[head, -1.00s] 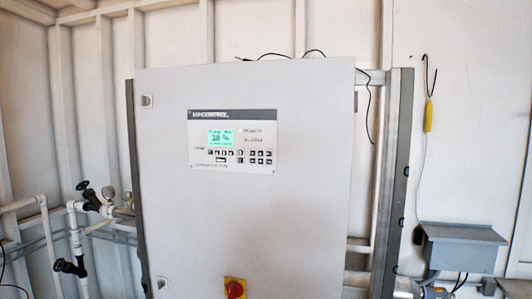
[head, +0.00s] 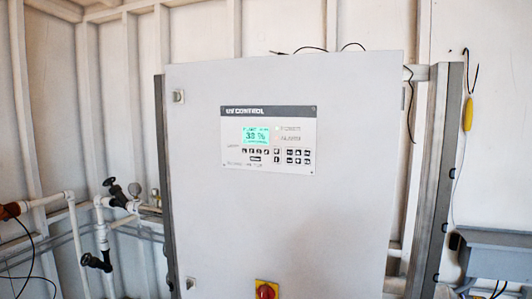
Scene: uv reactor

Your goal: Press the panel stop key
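The control panel (head: 268,140) is a small white plate headed "UV CONTROL", set in the upper middle of a large grey cabinet door (head: 220,215). It has a lit green display (head: 256,135) and rows of small dark keys (head: 298,156) below and to the right of it. The key labels are too small to read, so I cannot tell which one is the stop key. A red knob on a yellow plate (head: 266,290) sits low on the door, cut by the bottom edge. My gripper is not in view.
White pipes with dark valve handles (head: 97,261) stand left of the cabinet. A grey box (head: 497,252) is on the wall at the lower right, with a yellow object (head: 468,114) hanging on a cord above it. The space before the door looks clear.

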